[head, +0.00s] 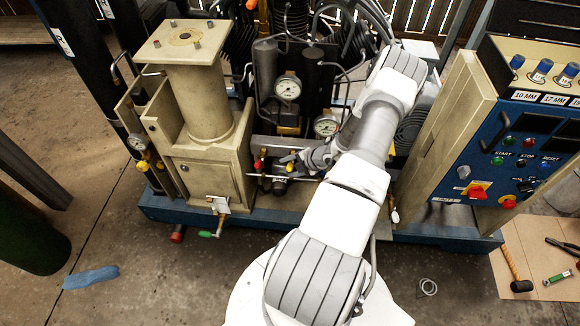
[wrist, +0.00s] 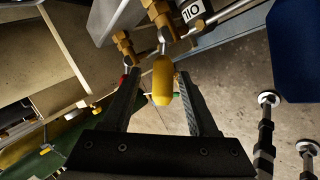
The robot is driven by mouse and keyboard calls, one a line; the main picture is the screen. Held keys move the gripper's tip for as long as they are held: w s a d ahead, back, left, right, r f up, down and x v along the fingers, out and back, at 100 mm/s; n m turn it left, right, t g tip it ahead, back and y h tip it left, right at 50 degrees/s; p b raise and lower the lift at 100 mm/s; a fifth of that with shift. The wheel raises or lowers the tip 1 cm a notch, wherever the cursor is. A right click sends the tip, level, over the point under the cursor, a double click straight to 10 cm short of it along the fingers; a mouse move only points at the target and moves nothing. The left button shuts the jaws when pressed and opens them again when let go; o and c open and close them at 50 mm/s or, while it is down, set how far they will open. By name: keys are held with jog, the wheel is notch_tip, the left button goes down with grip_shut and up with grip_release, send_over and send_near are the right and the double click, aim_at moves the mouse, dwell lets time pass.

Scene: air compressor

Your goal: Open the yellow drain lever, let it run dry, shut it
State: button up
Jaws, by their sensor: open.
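The yellow drain lever (wrist: 162,82) shows in the wrist view as a rounded yellow grip below brass fittings (wrist: 160,18). My gripper (wrist: 158,76) is open, with one dark finger on each side of the lever. A gap shows on both sides of it, so the fingers do not look closed on it. In the head view my gripper (head: 287,160) reaches in at the front of the compressor, among small valves. The lever is small and partly hidden by my gripper there. I cannot tell whether the valve is open or whether anything drains.
A red-handled valve (head: 258,165) is just left of my gripper. A green-handled valve (head: 207,234) hangs below the beige housing (head: 205,170). Pressure gauges (head: 288,87) stand behind. The blue control panel (head: 515,150) is at right. A label reading OIL (wrist: 191,11) is beside the fittings.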

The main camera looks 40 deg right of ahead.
jog(key=p+v, duration=0.2)
jog(key=v, duration=1.5)
jog(key=shift+s+p, duration=0.2)
jog(key=shift+p, duration=0.2)
jog(key=shift+d+r, duration=0.1)
jog(key=shift+d, duration=0.05)
